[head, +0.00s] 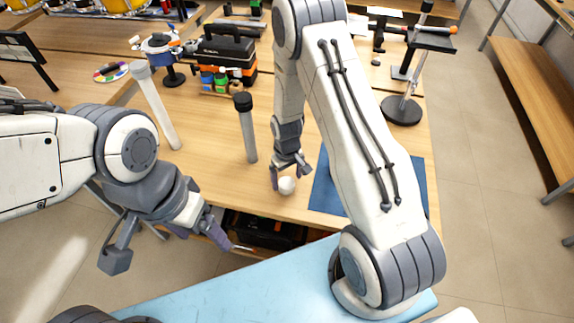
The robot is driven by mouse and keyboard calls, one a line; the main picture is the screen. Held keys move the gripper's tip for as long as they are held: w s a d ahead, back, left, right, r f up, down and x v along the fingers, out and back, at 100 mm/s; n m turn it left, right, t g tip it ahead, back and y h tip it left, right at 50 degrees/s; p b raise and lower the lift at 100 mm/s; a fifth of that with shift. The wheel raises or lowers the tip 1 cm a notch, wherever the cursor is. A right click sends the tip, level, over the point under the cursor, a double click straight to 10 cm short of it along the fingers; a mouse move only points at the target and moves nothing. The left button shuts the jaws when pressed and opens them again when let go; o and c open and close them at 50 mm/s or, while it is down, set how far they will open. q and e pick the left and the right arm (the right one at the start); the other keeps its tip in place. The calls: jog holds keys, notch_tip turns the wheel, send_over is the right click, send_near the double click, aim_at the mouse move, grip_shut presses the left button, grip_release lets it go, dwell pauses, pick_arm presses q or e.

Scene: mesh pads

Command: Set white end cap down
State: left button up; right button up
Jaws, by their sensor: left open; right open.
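A small white end cap (287,186) rests on the wooden table, left of the blue mat. My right gripper (290,174) is directly over it, pointing down, with its fingers apart. One finger is close to the cap's left side; whether it touches the cap cannot be told. My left gripper (168,250) is open and empty, in front of the table's near edge at lower left.
A grey tube with a dark cap (246,130) and a pale tube with a grey cap (156,108) stand on the table (212,165). A blue mat (325,190) lies partly behind my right arm. A black-orange toolbox (227,52) and a round-based stand (401,110) are farther back.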

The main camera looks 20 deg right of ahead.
aim_at(287, 183)
jog(key=s+a+r+n+b, duration=0.1)
jog(key=a+r, duration=0.1)
jog(key=r, duration=0.5)
jog(key=s+a+r, duration=0.1)
jog(key=a+r, duration=0.2)
jog(key=r, duration=0.4)
jog(key=s+a+r+n, duration=0.1)
jog(key=s+a+r, duration=0.2)
jog(key=s, duration=0.4)
jog(key=s+a+r+n, duration=0.1)
jog(key=s+a+r, duration=0.1)
jog(key=s+r, duration=0.3)
jog(key=s+a+r+n+y, duration=0.1)
jog(key=s+a+r+n, duration=0.1)
jog(key=s, duration=0.7)
notch_tip(287, 183, up, 3)
jog(key=shift+a+f, duration=0.2)
jog(key=shift+a, duration=0.65)
